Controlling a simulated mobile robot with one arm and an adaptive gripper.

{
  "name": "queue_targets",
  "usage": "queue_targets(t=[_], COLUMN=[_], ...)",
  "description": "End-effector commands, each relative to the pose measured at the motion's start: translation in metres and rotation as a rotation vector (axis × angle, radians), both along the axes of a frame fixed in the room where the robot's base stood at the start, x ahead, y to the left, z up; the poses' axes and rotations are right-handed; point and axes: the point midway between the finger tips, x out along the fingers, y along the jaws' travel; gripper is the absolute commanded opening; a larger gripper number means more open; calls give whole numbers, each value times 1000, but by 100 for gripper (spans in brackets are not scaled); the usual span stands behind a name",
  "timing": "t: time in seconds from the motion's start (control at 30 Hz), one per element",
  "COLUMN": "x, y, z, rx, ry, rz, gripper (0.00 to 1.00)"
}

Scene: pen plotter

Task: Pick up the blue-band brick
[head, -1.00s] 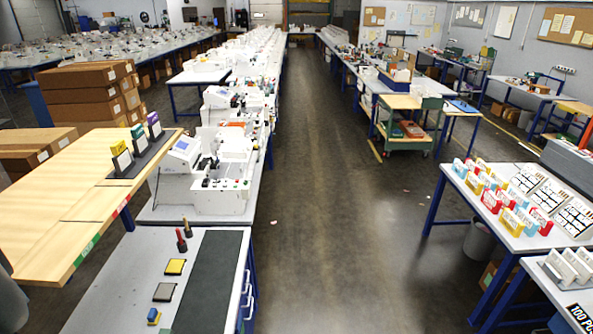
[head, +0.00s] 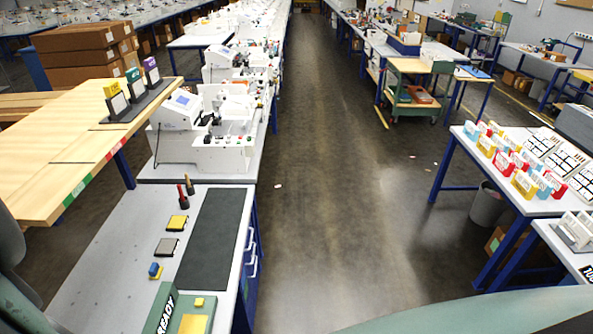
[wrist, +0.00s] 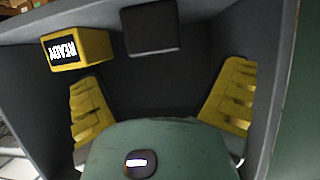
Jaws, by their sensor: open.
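A small blue and yellow brick (head: 155,270) sits on the light grey bench (head: 110,265) at the lower left of the head view, left of the dark mat. It looks like the blue-band brick, but is too small to make out a band. My gripper (wrist: 162,108) shows in the wrist view with its two yellow fingers wide apart and nothing between them. It points into a grey-walled space holding a yellow block marked READY (wrist: 77,48) and a dark block (wrist: 150,27). The brick is not seen in the wrist view. The gripper is not seen in the head view.
On the bench are a dark mat (head: 212,240), a yellow-topped pad (head: 177,223), a grey pad (head: 167,247), and a green READY plate (head: 166,312). A wooden tabletop (head: 60,145) overhangs at left.

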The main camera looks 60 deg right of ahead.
Motion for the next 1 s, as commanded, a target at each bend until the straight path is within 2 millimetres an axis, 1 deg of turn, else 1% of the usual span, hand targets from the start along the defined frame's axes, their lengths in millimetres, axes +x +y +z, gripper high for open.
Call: queue_targets(t=[0.03, 0.13, 0.53, 0.77, 1.0], x=[5, 10, 20, 35, 49], y=[3, 6, 11, 18, 25], z=[-6, -9, -6, -7, -15], rx=[4, 1, -1, 1, 0], ry=[-9, -4, 3, 1, 3], rz=[2, 2, 1, 3, 3], gripper=[94, 94, 94, 94, 94])
